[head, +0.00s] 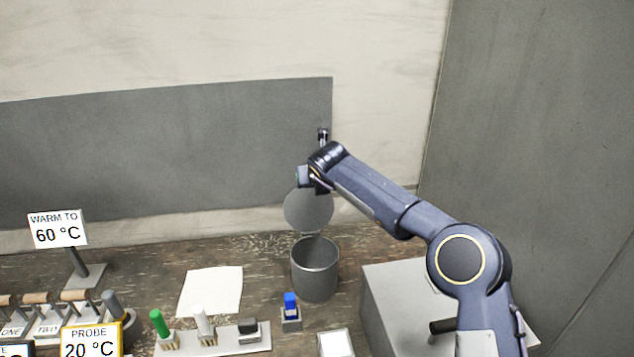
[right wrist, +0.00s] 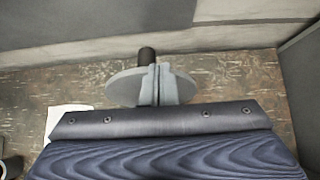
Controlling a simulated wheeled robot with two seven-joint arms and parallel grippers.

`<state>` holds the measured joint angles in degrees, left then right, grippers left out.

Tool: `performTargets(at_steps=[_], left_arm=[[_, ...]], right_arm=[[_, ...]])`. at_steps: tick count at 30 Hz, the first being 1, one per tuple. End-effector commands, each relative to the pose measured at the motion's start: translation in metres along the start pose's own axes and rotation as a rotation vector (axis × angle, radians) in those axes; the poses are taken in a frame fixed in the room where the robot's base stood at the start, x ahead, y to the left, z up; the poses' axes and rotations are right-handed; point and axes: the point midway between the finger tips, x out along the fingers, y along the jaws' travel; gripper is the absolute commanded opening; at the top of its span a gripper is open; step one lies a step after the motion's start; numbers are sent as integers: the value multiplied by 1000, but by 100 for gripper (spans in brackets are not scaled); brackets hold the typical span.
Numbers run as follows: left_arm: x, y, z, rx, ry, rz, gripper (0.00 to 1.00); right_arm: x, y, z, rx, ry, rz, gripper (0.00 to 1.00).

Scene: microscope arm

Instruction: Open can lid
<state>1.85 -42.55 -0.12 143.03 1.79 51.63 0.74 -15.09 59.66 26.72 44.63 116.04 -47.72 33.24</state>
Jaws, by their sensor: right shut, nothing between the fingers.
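The can (head: 316,270) is a grey, open-topped cylinder standing on the bench in the head view. Its round grey lid (head: 308,212) stands raised at the back of the rim, its flat face toward the camera, so the can's mouth shows. My right gripper (head: 304,178) is at the lid's upper edge, its fingers shut with nothing between them. In the right wrist view the shut fingers (right wrist: 158,84) are in front of the grey lid disc (right wrist: 122,88); whether they touch it I cannot tell. My left gripper is out of view.
A grey box (head: 395,300) stands right of the can. A blue-capped item (head: 291,308) is close in front of it. White paper (head: 211,291) lies to the left, with a rack of green, white and dark pieces (head: 215,340) before it. A wall (head: 180,150) rises behind.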

Motion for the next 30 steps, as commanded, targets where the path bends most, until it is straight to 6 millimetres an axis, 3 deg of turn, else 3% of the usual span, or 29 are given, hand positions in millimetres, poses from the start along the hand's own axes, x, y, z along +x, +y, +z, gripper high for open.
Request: performTargets(at_steps=[11, 26, 30], left_arm=[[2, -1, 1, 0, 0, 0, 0], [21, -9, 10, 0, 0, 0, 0], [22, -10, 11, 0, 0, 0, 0]], right_arm=[[-3, 0, 0, 0, -2, 0, 0], [-73, 0, 0, -1, -4, 0, 0], [-94, -16, 15, -71, -84, -34, 0]])
